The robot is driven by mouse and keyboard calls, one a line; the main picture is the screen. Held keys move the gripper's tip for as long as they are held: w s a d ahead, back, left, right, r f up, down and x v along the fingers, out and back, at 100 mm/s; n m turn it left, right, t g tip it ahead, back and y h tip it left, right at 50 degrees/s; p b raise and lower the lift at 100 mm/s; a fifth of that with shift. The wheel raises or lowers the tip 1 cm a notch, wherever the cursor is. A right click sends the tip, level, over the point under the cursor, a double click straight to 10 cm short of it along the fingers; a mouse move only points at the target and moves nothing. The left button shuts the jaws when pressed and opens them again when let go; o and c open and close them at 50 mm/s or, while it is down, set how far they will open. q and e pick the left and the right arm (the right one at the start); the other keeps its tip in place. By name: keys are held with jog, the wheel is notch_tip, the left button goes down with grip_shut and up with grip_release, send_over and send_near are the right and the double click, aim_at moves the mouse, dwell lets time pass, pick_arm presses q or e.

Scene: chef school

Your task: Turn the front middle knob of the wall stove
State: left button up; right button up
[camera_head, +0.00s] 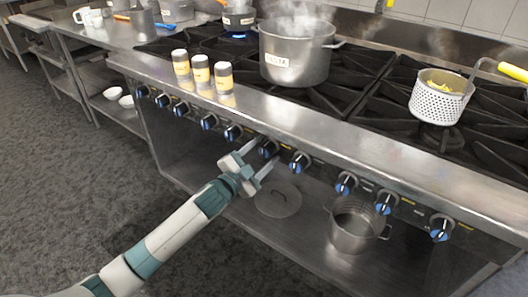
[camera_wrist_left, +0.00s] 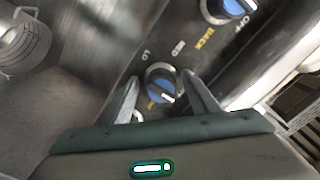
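The wall stove (camera_head: 330,140) has a row of blue-faced knobs along its front panel. My left gripper (camera_head: 265,153) is at one knob (camera_head: 268,148) near the middle of the row. In the left wrist view that knob (camera_wrist_left: 162,84) sits between the two open fingers of my left gripper (camera_wrist_left: 161,82), with a small gap on each side. Its white pointer slants to the lower right. LO and MED marks show near it; a yellow label below it is mostly hidden. The neighbouring knob (camera_wrist_left: 228,8) has a yellow BACK label. My right gripper is out of view.
A steaming pot (camera_head: 295,55), several yellow-labelled shakers (camera_head: 201,74) and a perforated basket (camera_head: 440,98) stand on the stove top. A knob (camera_head: 300,161) lies close right of my gripper. Below, a lid (camera_head: 278,200) and a pot (camera_head: 355,228) sit on the shelf.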

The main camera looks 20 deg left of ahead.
pick_arm(q)
jog(key=shift+s+a, duration=0.1)
jog(key=v, duration=1.7)
jog(key=shift+b, duration=0.45)
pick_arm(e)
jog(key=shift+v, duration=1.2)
pick_arm(q)
jog(key=shift+s, duration=0.1)
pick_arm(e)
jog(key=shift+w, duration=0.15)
